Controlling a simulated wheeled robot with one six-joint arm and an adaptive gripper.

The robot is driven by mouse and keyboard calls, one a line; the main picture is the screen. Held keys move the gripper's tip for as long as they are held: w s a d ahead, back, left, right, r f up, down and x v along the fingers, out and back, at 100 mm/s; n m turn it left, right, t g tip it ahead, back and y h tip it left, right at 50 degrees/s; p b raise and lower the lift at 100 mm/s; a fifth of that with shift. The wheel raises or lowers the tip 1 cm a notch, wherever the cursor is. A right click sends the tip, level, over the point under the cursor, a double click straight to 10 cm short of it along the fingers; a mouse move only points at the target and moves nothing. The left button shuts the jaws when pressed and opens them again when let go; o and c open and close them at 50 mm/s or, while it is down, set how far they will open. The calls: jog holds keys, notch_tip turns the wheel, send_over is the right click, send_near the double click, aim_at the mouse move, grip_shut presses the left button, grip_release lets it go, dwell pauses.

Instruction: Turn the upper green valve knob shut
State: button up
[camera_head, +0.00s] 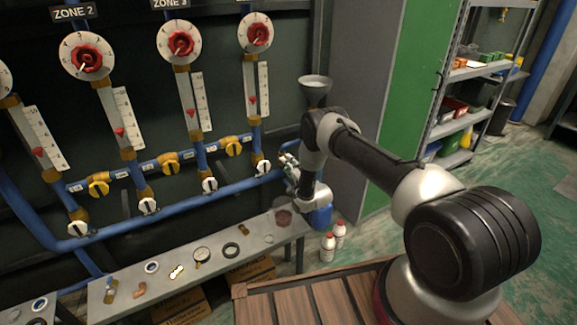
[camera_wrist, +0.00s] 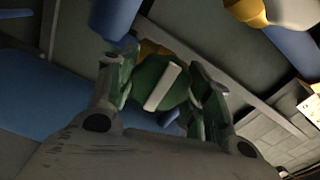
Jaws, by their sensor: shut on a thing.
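A green valve knob (camera_wrist: 172,86) with a white bar across its face shows in the wrist view. The bar is tilted, leaning to the right at its upper end. My gripper (camera_wrist: 160,80) has one finger on each side of the knob and is shut on it. In the head view my gripper (camera_head: 288,168) is at the right end of the blue pipework, and I cannot make out the green knob there. Which of any green knobs this is cannot be told from these frames.
White-faced valves (camera_head: 210,185) and yellow valves (camera_head: 171,163) line the blue pipes on the left. A grey bench (camera_head: 215,275) with small parts stands below. A grey funnel (camera_head: 315,84) is above my wrist. A blue container (camera_head: 320,216) and white bottles (camera_head: 328,247) are below right.

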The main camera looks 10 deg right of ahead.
jog(key=shift+m, duration=0.5)
jog(key=o, duration=1)
jog(key=shift+o, duration=0.2)
jog(key=v, duration=1.2)
jog(key=shift+w+r, duration=0.1)
